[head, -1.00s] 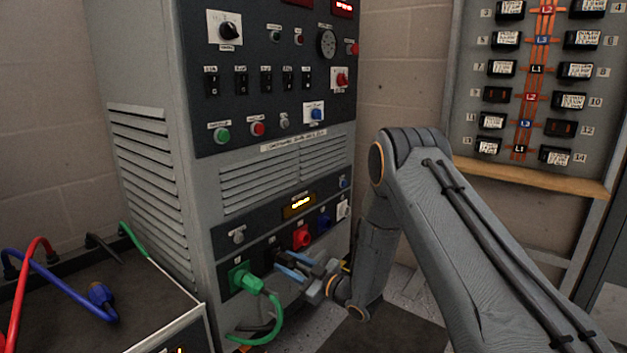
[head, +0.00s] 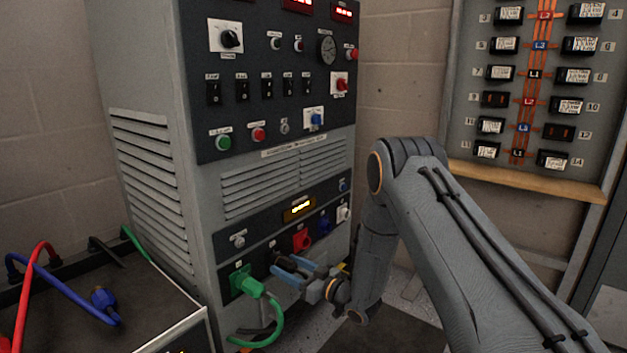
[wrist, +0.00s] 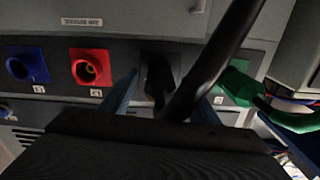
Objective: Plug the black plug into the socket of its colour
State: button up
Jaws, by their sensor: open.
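The black plug (wrist: 160,80) is at the black socket position on the panel, between the red socket and the green plug. Its black cable (wrist: 215,50) runs up across the wrist view. My gripper (wrist: 172,85) is open, with one blue finger on each side of the plug. In the head view my gripper (head: 278,265) is in front of the lower panel and covers most of the black plug. The black socket's face is hidden, so I cannot tell how deep the plug sits.
The green plug (head: 246,284) is in its socket at the left, with its cable hanging close to my gripper. The red socket (wrist: 90,68) and blue socket (wrist: 27,66) are empty. A bench with red and blue cables (head: 75,295) stands at the left.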

aim_at(304, 274)
jog(key=shift+s+d, duration=0.1)
jog(key=shift+d, duration=0.05)
jog(key=shift+p+v, duration=1.2)
jog(key=shift+v, duration=1.05)
jog(key=p+v, duration=0.2)
jog(key=v, duration=0.6)
